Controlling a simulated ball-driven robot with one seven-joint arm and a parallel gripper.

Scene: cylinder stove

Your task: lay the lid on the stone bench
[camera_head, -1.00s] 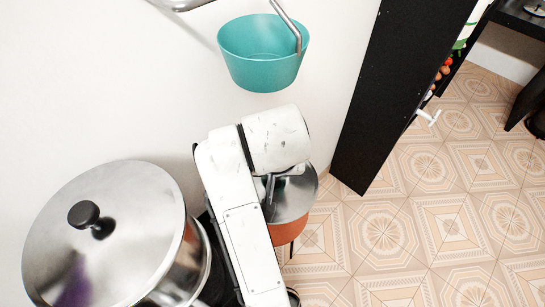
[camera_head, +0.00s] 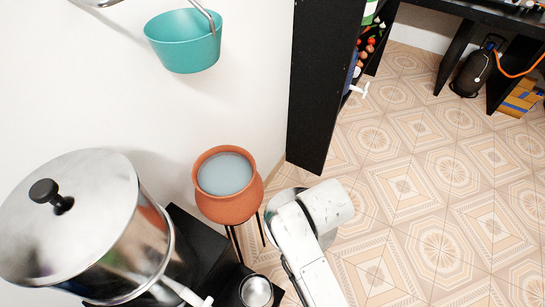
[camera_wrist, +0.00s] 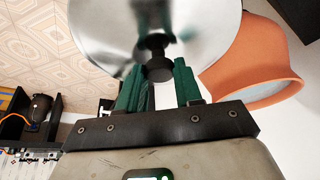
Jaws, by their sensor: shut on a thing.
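The lid (camera_wrist: 110,30) is a shiny round metal disc with a black knob (camera_wrist: 157,60). My gripper (camera_wrist: 158,85) has its green fingers shut on that knob, as the wrist view shows. In the head view, only edges of the lid (camera_head: 279,204) show around my white arm, which hides the gripper. The lid is to the right of an orange clay pot (camera_head: 228,208), apart from its mouth. The pot is open, with grey-blue contents, and stands on thin dark legs. I cannot make out a stone bench in either view.
A large steel pot (camera_head: 150,250) with its own lid stands at the left. A small metal cup (camera_head: 257,291) is at the bottom. A teal bucket (camera_head: 183,45) hangs on the wall. A tall black shelf (camera_head: 318,90) stands beyond. Tiled floor at right is open.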

